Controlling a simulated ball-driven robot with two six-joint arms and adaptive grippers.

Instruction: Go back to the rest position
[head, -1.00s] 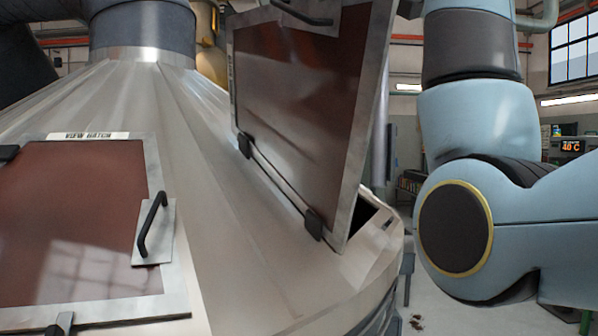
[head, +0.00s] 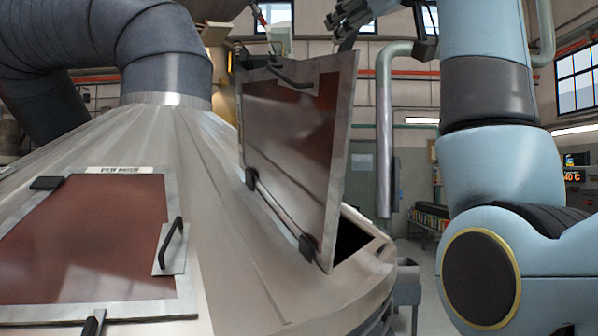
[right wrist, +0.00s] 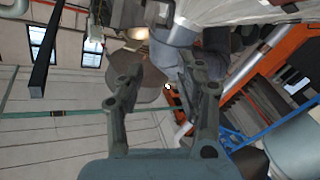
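My right arm stands upright on the right side of the head view. Its dark gripper (head: 352,16) is at the top edge, partly cut off, above and behind the raised hatch. In the right wrist view the two fingers of the right gripper (right wrist: 158,80) are spread apart with nothing between them. The open hatch door (head: 295,150), brown with a metal frame, stands tilted up on its hinges over a dark opening (head: 352,240). My left gripper is in neither view.
A closed view hatch (head: 85,240) with a black handle (head: 172,242) lies on the sloping metal cone (head: 225,230) at the left. A thick grey duct (head: 150,45) rises from the top. A grey pipe (head: 384,150) stands behind the hatch. Some floor shows at the right.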

